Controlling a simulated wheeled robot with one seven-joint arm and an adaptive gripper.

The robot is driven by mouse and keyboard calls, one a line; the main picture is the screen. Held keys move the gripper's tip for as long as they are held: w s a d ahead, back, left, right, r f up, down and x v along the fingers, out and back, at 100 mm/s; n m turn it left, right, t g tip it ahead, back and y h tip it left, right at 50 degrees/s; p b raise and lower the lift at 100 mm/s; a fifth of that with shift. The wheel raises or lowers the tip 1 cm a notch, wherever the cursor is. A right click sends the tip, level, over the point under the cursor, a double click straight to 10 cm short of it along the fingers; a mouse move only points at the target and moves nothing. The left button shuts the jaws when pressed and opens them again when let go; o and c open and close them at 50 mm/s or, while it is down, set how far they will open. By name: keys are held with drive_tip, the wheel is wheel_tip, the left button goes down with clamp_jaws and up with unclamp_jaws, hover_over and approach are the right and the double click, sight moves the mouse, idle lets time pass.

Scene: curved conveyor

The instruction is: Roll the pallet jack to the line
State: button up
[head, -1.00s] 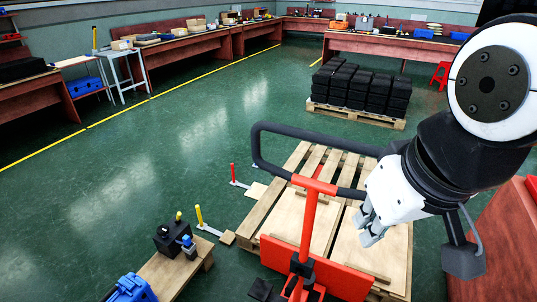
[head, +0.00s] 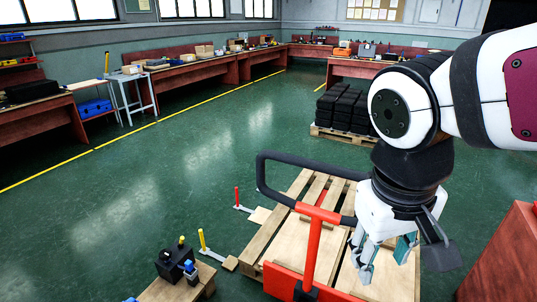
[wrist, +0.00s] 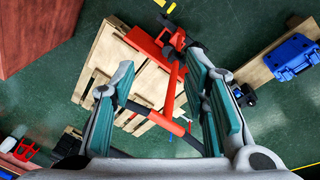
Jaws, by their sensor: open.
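The red pallet jack (head: 312,250) stands at the near end of a wooden pallet (head: 262,232). Its upright red tiller carries a red crossbar and a black loop handle (head: 290,157). My gripper (head: 383,257) points down at the right end of the handle, fingers apart and empty. In the wrist view, my gripper (wrist: 160,60) has its green-padded fingers spread. The crossbar (wrist: 165,124) and its black ends run across the gap between them. I cannot tell whether the bar lies between the fingers or beyond them. The right end of the handle is hidden behind my gripper in the head view.
Yellow (head: 202,240) and red (head: 237,197) posts stand left of the pallet. A low wooden platform (head: 170,292) with black gear is at the bottom. Stacked black crates (head: 342,108) stand behind. A red cabinet (head: 505,255) is at right. The left floor is clear.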

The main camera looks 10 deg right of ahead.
drive_tip(key=w+d+g+h+p, duration=0.2)
drive_tip(key=w+d+g+h, duration=0.1)
drive_tip(key=w+h, duration=0.15)
drive_tip(key=n+t+h+p, duration=0.4)
drive_tip(key=n+t+h, duration=0.1)
drive_tip(key=t+h, duration=0.65)
approach(321, 172)
drive_tip(key=p+x, duration=0.1)
drive_tip(key=x, duration=1)
drive_tip(key=shift+r+p, duration=0.1)
drive_tip(key=shift+p, duration=0.25)
drive_tip(key=shift+c, duration=0.2)
clamp_jaws()
